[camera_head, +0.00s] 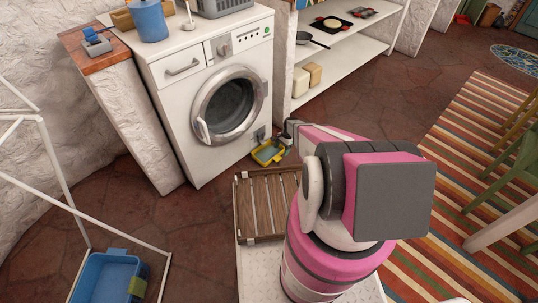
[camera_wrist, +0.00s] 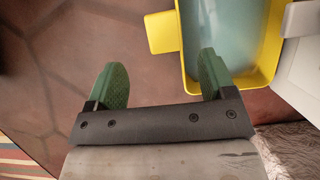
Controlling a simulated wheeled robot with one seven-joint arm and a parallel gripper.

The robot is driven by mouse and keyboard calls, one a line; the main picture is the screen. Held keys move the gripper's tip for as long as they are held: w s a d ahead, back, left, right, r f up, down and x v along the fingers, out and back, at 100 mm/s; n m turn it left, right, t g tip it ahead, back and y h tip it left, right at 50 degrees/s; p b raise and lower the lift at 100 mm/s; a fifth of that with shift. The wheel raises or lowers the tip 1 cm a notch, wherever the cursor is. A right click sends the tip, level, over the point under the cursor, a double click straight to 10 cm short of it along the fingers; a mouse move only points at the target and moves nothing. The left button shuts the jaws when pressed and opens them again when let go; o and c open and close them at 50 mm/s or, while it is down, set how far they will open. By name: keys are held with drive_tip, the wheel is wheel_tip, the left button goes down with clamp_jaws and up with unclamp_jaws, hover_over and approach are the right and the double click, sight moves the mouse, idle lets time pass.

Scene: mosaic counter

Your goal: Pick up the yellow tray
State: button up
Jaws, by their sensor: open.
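The yellow tray (camera_head: 268,153) lies on the floor in front of the washing machine, near its lower right corner. In the wrist view the yellow tray (camera_wrist: 269,50) fills the upper right, with a grey-blue inside and a yellow tab on its left side; its far end is cut off. My gripper (camera_wrist: 157,82) is open, with green-padded fingers and nothing between them. The right finger overlaps the tray's near left corner in the picture; I cannot tell whether it touches. The left finger is over bare floor. In the head view my gripper (camera_head: 286,134) is small and partly hidden beside the tray.
The washing machine (camera_head: 213,85) stands right behind the tray. A white shelf (camera_head: 338,65) with a pan and boxes is to its right. A wooden slatted rack (camera_head: 266,203) is in front. A blue bin (camera_head: 104,279) stands lower left. Striped rug (camera_head: 455,165) and green chairs lie right.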

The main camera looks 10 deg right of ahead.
sight(277, 158)
drive_tip(key=x, duration=0.7)
drive_tip(key=shift+w+a+f, duration=0.1)
drive_tip(key=shift+a+f, duration=0.05)
drive_tip(key=shift+a, duration=0.15)
drive_tip(key=shift+c, duration=0.3)
drive_tip(key=c, duration=1.2)
